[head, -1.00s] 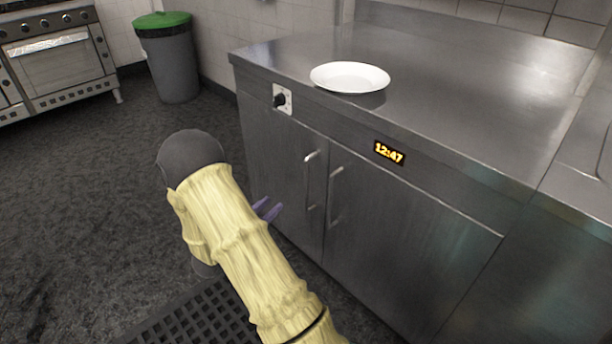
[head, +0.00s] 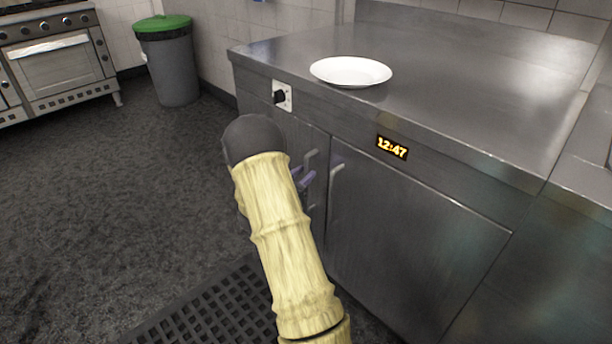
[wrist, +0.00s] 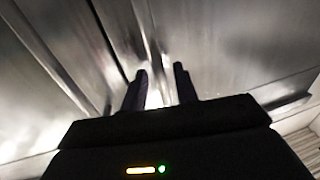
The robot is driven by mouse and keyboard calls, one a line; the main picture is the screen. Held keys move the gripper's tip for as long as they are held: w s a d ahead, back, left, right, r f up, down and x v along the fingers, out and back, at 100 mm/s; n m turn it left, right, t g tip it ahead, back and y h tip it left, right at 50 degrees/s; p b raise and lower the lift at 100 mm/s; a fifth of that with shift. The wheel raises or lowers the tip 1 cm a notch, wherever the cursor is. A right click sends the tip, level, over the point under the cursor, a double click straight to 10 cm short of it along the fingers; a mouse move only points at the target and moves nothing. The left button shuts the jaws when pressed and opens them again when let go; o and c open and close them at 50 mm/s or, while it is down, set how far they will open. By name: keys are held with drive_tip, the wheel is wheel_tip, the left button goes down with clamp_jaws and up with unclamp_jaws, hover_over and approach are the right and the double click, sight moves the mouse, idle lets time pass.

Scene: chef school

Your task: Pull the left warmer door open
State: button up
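The steel warmer's left door (head: 297,133) is mostly hidden behind my arm and looks closed. Its upright bar handle (head: 310,156) shows at the top, next to my gripper (head: 305,180). The right door (head: 410,230) is closed, with its own bar handle (head: 333,185). In the wrist view my gripper (wrist: 161,75) has its two dark fingers apart, pointing at the door fronts. A bright upright bar (wrist: 147,35) runs down toward the gap between the fingers. I cannot tell whether the fingers touch it.
A white plate (head: 350,71) rests on the steel counter (head: 450,80). A knob (head: 280,97) and a clock display (head: 392,147) are on the front. A green-lidded bin (head: 170,60) and an oven (head: 65,65) stand back left. A black grid mat (head: 215,310) lies on the floor; the floor to the left is clear.

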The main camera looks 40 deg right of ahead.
drive_tip(key=shift+x, duration=0.9)
clamp_jaws()
drive_tip(key=shift+a, duration=0.1)
